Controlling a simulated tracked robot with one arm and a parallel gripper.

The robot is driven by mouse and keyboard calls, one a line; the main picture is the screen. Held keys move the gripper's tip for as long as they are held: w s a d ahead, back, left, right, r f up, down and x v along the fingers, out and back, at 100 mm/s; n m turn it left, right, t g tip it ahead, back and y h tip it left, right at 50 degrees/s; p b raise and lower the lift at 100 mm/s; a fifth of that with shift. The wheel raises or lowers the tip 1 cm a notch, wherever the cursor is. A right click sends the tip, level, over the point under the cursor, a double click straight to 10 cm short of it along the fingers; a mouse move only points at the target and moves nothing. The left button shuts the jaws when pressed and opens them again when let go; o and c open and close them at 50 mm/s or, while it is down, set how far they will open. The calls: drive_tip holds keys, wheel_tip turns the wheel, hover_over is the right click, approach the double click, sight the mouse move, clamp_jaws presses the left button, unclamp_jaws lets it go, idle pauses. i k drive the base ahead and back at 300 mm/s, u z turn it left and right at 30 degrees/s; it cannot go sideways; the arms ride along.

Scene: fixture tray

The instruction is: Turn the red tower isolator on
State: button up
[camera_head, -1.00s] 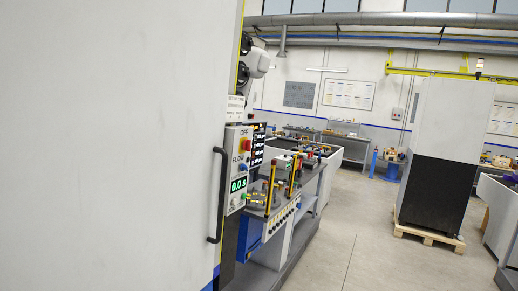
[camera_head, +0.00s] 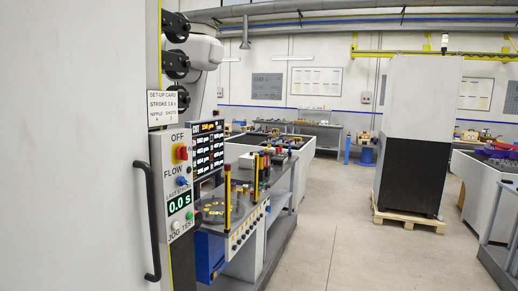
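A red rotary knob (camera_head: 181,153), which looks like the isolator, sits on a yellow plate near the top of a narrow grey control panel (camera_head: 170,207). The label "OFF" is printed above it; the knob's exact angle is too small to tell. Below it are a blue knob (camera_head: 182,181) beside the word "FLOW", a green display (camera_head: 179,203) reading 0.0 s, and buttons (camera_head: 176,226) near the words "JOG TEST". My gripper is not in view.
A large pale cabinet face (camera_head: 75,150) with a black vertical handle (camera_head: 151,222) fills the left. A black screen (camera_head: 207,148) and a workbench (camera_head: 235,212) stand just beyond the panel. A tall white-and-black cabinet (camera_head: 415,140) stands on a pallet at right. The floor (camera_head: 325,225) between is clear.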

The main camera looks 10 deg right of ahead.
sight(182, 151)
drive_tip(key=z, duration=0.2)
drive_tip(key=i, duration=1.15)
drive_tip(key=u, duration=0.65)
drive_tip(key=i, duration=0.4)
drive_tip(key=u, duration=0.35)
